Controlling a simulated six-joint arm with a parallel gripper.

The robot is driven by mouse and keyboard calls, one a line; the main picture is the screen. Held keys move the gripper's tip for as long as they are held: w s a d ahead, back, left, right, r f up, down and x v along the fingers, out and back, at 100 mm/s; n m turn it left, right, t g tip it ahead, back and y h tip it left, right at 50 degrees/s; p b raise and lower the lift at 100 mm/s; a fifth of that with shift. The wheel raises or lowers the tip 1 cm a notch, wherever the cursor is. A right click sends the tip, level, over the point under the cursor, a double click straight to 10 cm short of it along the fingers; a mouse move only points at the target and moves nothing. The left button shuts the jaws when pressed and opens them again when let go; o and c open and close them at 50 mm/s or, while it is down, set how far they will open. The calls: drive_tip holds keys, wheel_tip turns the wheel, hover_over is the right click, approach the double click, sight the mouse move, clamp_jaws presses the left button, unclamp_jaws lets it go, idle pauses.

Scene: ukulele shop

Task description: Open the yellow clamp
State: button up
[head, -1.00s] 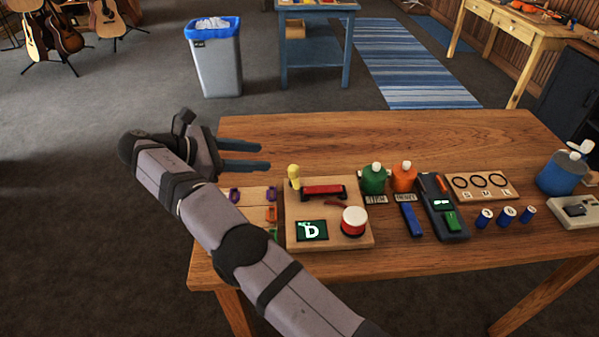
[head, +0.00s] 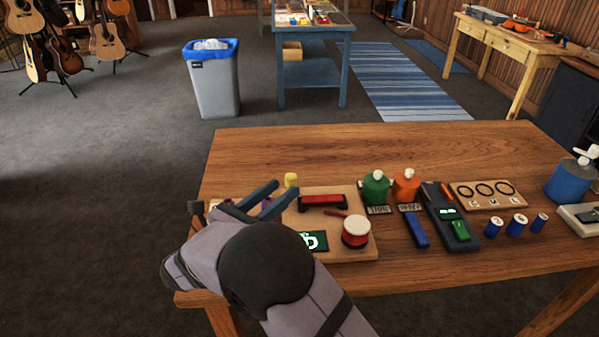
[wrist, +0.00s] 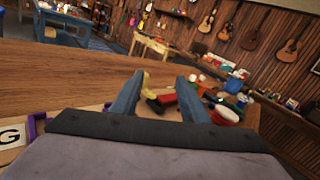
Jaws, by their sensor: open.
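The yellow clamp part (head: 291,180) is a short upright yellow handle at the back left of a wooden board (head: 352,252), beside a red bar (head: 323,201). My gripper (head: 278,188) is open and empty, with its two blue-grey fingers pointing up and right, just left of the yellow handle in the head view. In the wrist view the yellow handle (wrist: 146,79) and the red bar (wrist: 163,99) show beyond and between the open fingers. I cannot see contact. My arm hides the left part of the board and most of the purple-marked board beside it.
A red-and-white drum-shaped piece (head: 355,232) and a green sign (head: 314,241) are on the board. Green (head: 375,187) and orange (head: 406,185) bottles stand to the right, with a dark device (head: 450,217) beyond. The table's back middle (head: 340,150) is clear.

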sight(292, 185)
drive_tip(key=shift+w+a+f+t+y, duration=0.25)
drive_tip(key=shift+f+t+y, duration=0.15)
drive_tip(key=shift+f+y, duration=0.15)
drive_tip(key=shift+w+a+f+t+y, duration=0.2)
drive_tip(key=shift+f+t+y, duration=0.25)
drive_tip(key=shift+f, duration=0.1)
drive_tip(key=shift+w+a+f, duration=0.15)
drive_tip(key=shift+a+f, duration=0.05)
drive_tip(key=shift+f+m, duration=0.1)
drive_tip(key=shift+m, duration=0.4)
drive_tip(key=p+x, duration=0.2)
drive_tip(key=x, duration=1)
drive_tip(key=shift+f, duration=0.2)
clamp_jaws()
